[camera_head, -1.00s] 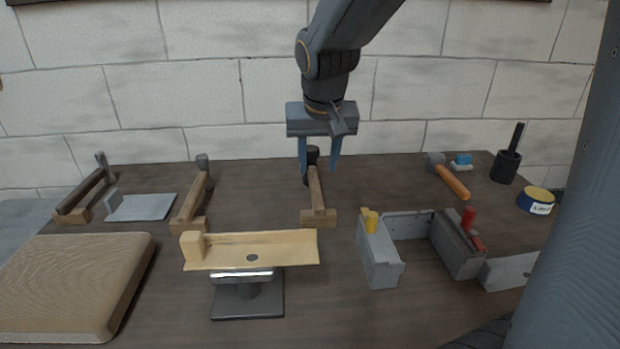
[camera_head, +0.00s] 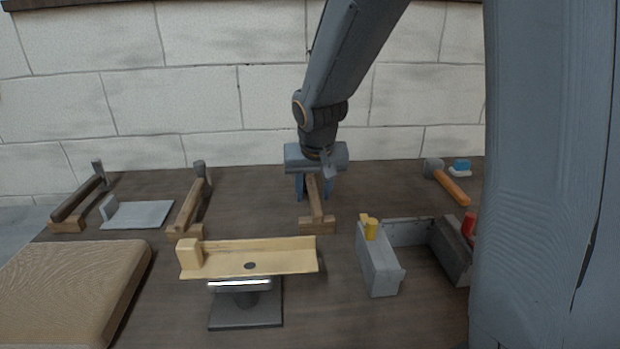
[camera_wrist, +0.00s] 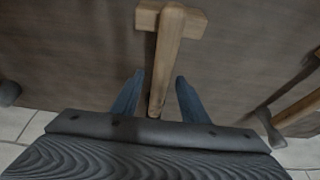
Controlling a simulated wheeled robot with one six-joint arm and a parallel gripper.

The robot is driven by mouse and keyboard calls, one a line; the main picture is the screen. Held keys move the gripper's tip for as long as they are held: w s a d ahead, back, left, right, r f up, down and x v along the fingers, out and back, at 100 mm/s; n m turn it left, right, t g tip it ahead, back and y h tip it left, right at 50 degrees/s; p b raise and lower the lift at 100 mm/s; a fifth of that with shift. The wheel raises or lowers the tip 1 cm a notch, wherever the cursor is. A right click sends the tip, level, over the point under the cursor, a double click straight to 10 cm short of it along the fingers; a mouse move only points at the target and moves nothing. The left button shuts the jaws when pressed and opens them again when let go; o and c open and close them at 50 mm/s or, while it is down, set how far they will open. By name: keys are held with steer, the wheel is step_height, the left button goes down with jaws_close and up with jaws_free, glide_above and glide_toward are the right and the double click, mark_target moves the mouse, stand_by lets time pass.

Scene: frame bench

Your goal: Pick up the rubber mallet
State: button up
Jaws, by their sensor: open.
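The mallet, a wooden-handled tool (camera_head: 315,202), lies with its handle on a small wooden block at the middle of the bench. Its dark head showed a second ago; my gripper now hides it. My gripper (camera_head: 312,195) is open and low over the far part of this tool, pointing down. In the wrist view, the handle (camera_wrist: 162,62) runs between the two open blue fingers (camera_wrist: 160,78), with a gap on each side. The head is hidden there behind my gripper's body. I cannot tell how high the fingertips are above the bench.
Similar tools lie on blocks at left (camera_head: 78,200) and centre left (camera_head: 188,205). An orange-handled hammer (camera_head: 452,187) lies at right. A pale tray on a stand (camera_head: 280,262), a grey box-like fixture (camera_head: 377,265) and a thick wooden board (camera_head: 70,285) occupy the front. Bench around the middle tool is clear.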

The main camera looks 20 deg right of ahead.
jaws_close()
steer(key=shift+r, duration=0.1)
stand_by(0.3)
